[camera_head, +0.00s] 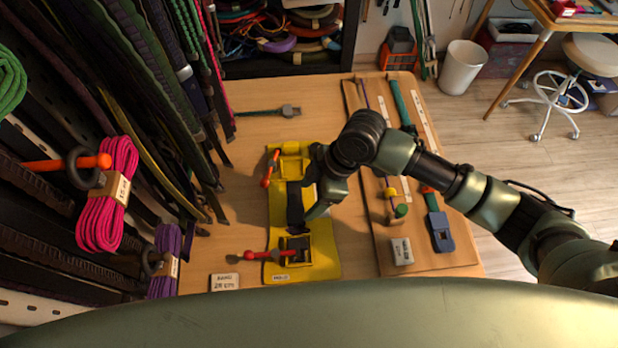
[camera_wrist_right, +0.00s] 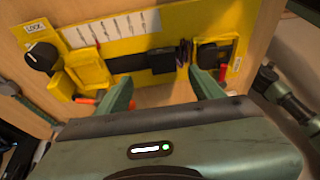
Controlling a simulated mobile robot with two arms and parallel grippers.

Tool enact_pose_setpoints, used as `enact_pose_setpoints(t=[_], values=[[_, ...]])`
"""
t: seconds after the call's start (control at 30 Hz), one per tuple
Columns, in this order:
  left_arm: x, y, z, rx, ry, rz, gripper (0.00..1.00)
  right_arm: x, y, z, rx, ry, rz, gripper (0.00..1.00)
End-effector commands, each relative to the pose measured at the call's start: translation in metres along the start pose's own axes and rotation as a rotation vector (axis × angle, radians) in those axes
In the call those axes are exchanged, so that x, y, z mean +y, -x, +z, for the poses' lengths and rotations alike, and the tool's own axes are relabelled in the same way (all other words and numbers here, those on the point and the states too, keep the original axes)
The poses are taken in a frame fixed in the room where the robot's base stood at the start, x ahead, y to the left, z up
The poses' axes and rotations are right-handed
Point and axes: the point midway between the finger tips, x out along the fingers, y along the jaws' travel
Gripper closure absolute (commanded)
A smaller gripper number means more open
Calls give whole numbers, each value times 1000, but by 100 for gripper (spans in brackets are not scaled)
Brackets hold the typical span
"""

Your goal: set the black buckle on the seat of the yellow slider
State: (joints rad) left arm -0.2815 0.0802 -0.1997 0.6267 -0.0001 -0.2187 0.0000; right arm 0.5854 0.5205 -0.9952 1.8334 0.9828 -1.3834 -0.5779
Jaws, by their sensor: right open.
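The yellow fixture board (camera_head: 330,262) lies on the table; it also shows in the wrist view (camera_wrist_right: 205,25). At its far end is the yellow slider (camera_head: 291,166), which is at the left in the wrist view (camera_wrist_right: 88,68). A black block, which I take for the black buckle (camera_head: 296,221), sits mid-board; it shows in the wrist view (camera_wrist_right: 161,60) too. Its details are too dark to tell. My right gripper (camera_head: 312,199) is open above the board, its two green fingers (camera_wrist_right: 161,78) apart and empty, with the block beyond them. My left gripper is out of view.
A second holder (camera_head: 295,245) with a dark insert and a red-handled lever (camera_head: 270,255) stands at the near end. A parts tray (camera_head: 440,262) with straps lies right. Hanging cords and straps (camera_head: 108,205) crowd the left. The left table strip is mostly clear.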

Motion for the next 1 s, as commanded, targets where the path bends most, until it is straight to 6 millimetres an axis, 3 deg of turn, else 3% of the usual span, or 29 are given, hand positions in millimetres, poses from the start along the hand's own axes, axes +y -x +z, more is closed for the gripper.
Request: enact_pose_setpoints(t=[0.4, 0.6, 0.77, 0.9, 1.0], values=[[6, 8, 35, -49, 0, 7, 45, 0, -56, -1, 0, -2, -1, 33], [4, 8, 24, -36, 0, 5, 45, -1, -74, 0, 0, -1, 0, 33], [2, 8, 10, -14, 0, 3, 45, 0, -76, 0, -1, 0, 1, 33], [2, 8, 9, -13, -1, 3, 45, 0, -76, 0, 0, 0, 1, 33], [2, 8, 11, -15, -1, 3, 45, 0, -76, 0, 0, 0, 1, 58]])
